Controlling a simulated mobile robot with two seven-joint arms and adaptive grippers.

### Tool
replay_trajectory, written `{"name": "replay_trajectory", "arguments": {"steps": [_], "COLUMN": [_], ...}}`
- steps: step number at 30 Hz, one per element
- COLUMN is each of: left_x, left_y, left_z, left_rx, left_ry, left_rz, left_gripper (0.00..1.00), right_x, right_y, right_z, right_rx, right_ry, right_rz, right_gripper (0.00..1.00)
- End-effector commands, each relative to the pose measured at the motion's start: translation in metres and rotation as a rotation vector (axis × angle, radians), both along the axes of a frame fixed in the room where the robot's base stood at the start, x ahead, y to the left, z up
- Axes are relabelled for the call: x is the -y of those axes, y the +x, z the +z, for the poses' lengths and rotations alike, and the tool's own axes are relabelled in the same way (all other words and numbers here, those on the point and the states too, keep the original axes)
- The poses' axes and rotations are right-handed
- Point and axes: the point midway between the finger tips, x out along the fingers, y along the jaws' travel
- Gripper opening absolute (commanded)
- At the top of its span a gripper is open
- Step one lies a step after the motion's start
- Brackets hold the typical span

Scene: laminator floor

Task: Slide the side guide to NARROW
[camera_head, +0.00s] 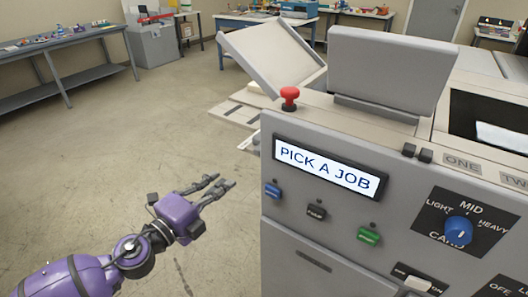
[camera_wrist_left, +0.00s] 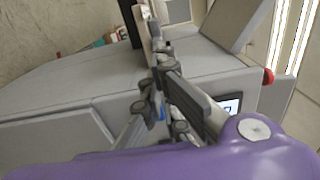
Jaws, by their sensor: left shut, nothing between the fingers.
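The grey laminator (camera_head: 285,225) fills the right of the head view, its screen (camera_head: 328,169) reading PICK A JOB. A low tray with pale slats (camera_head: 235,112) juts out from its far left side. I cannot make out the side guide or a NARROW mark for certain. My left gripper (camera_head: 226,181) is shut and empty, held over the floor left of the front panel and apart from it. In the left wrist view its fingers (camera_wrist_left: 150,14) point up the picture, with the grey machine body behind. My right gripper is not in view.
A red stop button (camera_head: 290,98) stands up at the machine's front left corner. Beside it are a raised grey lid (camera_head: 390,70) and a tilted panel (camera_head: 272,55). Blue, black and green buttons and a blue dial (camera_head: 458,231) stick out in front. The floor at left is clear.

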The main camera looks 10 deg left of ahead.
Motion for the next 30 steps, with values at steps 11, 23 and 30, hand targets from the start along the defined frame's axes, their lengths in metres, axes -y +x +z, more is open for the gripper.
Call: {"name": "replay_trajectory", "arguments": {"steps": [11,23,30], "left_x": [0.021,0.044,0.047], "left_y": [0.059,0.122,0.13], "left_z": [0.005,0.001,-0.001], "left_rx": [0.003,-0.003,-0.006], "left_ry": [-0.009,-0.008,-0.011], "left_rz": [0.001,0.002,0.002], "left_gripper": [0.0,0.0,0.0], "right_x": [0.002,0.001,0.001], "right_y": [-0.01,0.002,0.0], "right_z": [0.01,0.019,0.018], "right_rx": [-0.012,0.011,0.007], "right_ry": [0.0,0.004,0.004], "right_rz": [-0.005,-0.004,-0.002], "right_gripper": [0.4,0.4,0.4]}}
